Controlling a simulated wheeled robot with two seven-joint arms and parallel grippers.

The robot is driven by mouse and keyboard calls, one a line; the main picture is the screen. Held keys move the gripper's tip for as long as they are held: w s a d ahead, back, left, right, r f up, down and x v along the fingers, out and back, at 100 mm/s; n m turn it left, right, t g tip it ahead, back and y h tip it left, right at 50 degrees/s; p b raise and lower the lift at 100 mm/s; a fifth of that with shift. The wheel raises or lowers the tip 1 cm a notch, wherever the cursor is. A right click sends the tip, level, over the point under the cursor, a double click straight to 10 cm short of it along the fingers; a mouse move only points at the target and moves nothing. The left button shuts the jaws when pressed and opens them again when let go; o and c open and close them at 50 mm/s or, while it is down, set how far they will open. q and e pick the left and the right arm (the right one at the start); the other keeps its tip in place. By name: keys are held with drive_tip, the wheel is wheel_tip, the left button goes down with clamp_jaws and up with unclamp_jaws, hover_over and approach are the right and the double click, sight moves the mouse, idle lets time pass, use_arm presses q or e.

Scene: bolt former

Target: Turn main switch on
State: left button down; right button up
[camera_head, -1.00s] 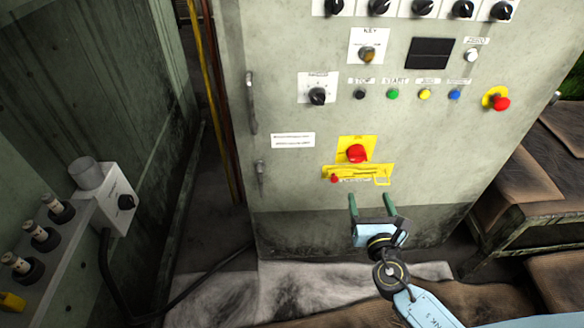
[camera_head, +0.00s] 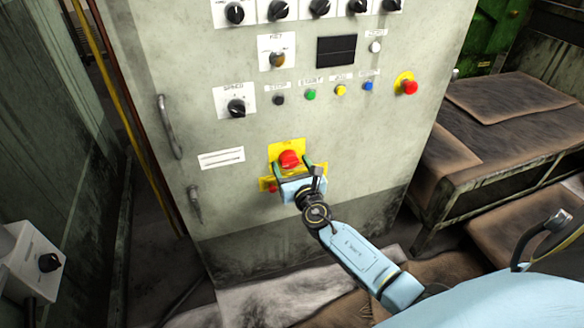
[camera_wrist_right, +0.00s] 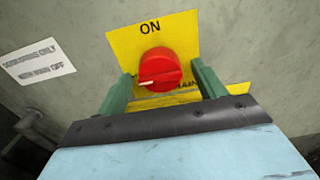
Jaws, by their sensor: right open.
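The main switch is a round red knob (camera_head: 289,160) on a yellow plate (camera_head: 272,150) low on the grey cabinet front. In the right wrist view the knob (camera_wrist_right: 160,70) has a pale mark at its lower left, and the yellow plate (camera_wrist_right: 185,32) reads "ON" above it. My right gripper (camera_head: 291,168) is open, with its green fingers at the left and right of the knob. In the right wrist view the gripper (camera_wrist_right: 160,90) shows a finger on each side with a gap to the knob. My left gripper is not in view.
The cabinet (camera_head: 215,135) carries a row of black knobs, small coloured buttons, a red emergency button (camera_head: 409,87) and a door handle (camera_head: 169,127). A bench with brown covers (camera_head: 500,140) stands at right. A grey switch box (camera_head: 35,262) is at lower left.

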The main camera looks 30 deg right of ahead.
drive_tip(key=shift+c, duration=0.2)
drive_tip(key=c, duration=0.9)
